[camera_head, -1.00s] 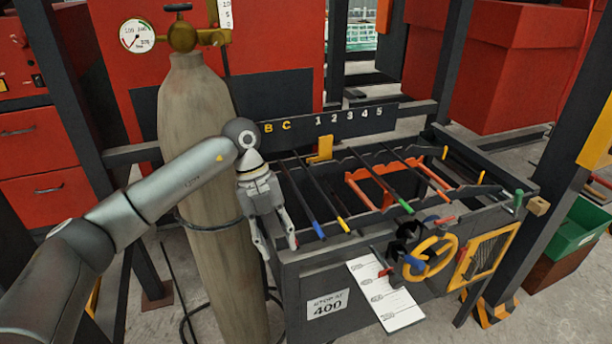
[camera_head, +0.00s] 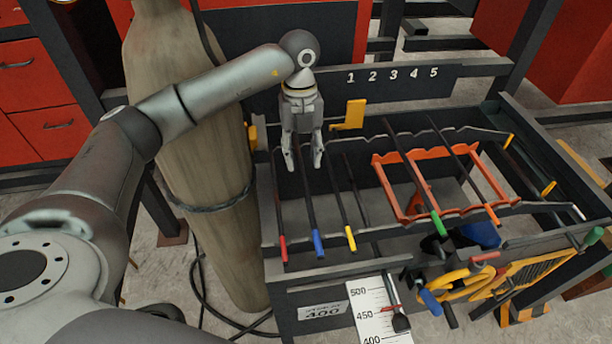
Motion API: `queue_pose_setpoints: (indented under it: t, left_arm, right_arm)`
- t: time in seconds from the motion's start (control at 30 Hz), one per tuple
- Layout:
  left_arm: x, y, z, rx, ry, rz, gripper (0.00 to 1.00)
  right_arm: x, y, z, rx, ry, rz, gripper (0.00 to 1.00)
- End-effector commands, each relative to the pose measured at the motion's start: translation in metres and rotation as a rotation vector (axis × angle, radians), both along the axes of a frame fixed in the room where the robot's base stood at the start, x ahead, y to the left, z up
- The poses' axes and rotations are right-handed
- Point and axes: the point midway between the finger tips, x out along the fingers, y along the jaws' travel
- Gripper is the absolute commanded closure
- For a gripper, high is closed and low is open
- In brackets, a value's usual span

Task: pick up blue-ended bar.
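The blue-ended bar (camera_head: 312,218) is a thin dark rod with a blue tip at its near end. It lies in the rack between a red-ended bar (camera_head: 280,215) and a yellow-ended bar (camera_head: 345,208). My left gripper (camera_head: 304,167) points down over the far part of the blue-ended bar. Its two fingers are spread, with the bar showing between them in the picture. The exact height of the fingertips above the bar cannot be told. My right gripper is not in view.
The rack (camera_head: 385,240) has notched rails and also holds a green-ended bar (camera_head: 433,213) and an orange-ended bar (camera_head: 486,205). An orange frame (camera_head: 388,188) sits inside. A tall gas cylinder (camera_head: 195,130) stands close on the left. A yellow block (camera_head: 349,115) is behind.

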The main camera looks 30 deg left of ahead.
Motion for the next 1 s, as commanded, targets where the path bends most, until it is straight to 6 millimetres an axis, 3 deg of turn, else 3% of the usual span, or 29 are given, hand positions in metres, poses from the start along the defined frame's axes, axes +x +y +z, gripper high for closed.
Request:
queue_pose_setpoints:
  t: [0.17, 0.4, 0.5, 0.63, 0.87, 1.0]
  left_arm:
    - [-0.002, -0.001, -0.015, 0.0, 0.0, -0.001, 0.61]
    - [-0.005, -0.004, -0.037, 0.0, 0.004, -0.001, 0.61]
    - [-0.006, -0.005, -0.052, 0.0, 0.004, 0.0, 0.61]
    - [-0.006, -0.005, -0.064, 0.0, 0.0, -0.001, 0.61]
    - [-0.006, -0.006, -0.067, 0.0, -0.001, -0.001, 0.61]
    - [-0.006, -0.006, -0.067, 0.0, -0.001, -0.001, 0.77]
  right_arm:
    - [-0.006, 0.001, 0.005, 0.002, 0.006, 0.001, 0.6]
    - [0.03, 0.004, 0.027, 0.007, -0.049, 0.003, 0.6]
    - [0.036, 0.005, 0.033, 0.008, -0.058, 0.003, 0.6]
    - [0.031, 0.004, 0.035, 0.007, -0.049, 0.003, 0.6]
    - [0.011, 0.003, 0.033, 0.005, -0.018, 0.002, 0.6]
    - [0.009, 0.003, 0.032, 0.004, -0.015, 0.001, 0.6]
